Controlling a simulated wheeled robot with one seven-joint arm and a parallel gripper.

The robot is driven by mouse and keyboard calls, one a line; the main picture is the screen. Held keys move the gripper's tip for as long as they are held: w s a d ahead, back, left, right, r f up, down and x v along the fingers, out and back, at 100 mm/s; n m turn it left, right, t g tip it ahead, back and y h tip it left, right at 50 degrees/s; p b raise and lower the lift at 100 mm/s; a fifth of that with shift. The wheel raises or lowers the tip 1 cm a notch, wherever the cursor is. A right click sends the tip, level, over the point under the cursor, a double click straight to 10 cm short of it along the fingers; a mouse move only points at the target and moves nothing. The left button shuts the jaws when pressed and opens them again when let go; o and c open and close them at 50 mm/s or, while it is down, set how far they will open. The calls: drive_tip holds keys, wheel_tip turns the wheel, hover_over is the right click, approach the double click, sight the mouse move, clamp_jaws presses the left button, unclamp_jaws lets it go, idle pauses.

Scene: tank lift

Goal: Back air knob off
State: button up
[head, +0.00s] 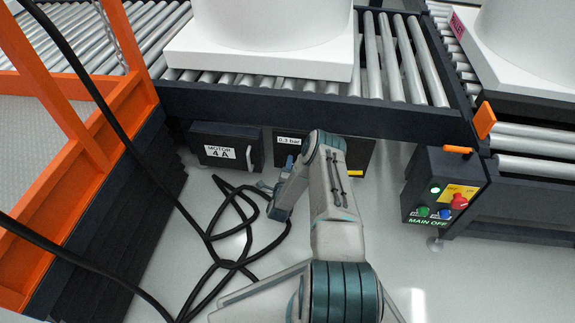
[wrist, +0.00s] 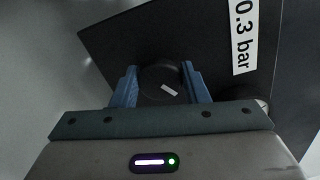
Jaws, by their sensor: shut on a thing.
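The air knob (wrist: 160,80) is a round black knob with a small white mark, on the front of the dark box labelled "0.3 bar". In the wrist view it sits between the two blue fingers of my gripper (wrist: 160,88), which is shut on it. The white mark lies slightly tilted from the picture's horizontal. In the head view my gripper (head: 268,188) reaches the left part of the box (head: 357,158) under the conveyor. My arm hides the knob and much of the box front there.
A dark "MOTOR 4 A" box (head: 225,147) stands to the left. Black cables (head: 230,264) lie on the floor. An orange-framed platform (head: 135,110) is at left. A control box (head: 443,190) with buttons and a red knob is at right. The roller conveyor (head: 300,103) carries a white tank overhead.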

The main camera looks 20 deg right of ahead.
drive_tip(key=shift+s+d+f+n+b, duration=0.1)
drive_tip(key=shift+n+b, duration=0.65)
drive_tip(key=shift+n, duration=7.45)
drive_tip(key=shift+s+d+f+n+b, duration=0.1)
drive_tip(key=shift+n+b, duration=0.6)
drive_tip(key=shift+n, duration=7.5)
drive_tip(key=o, duration=1)
drive_tip(key=shift+a, duration=0.15)
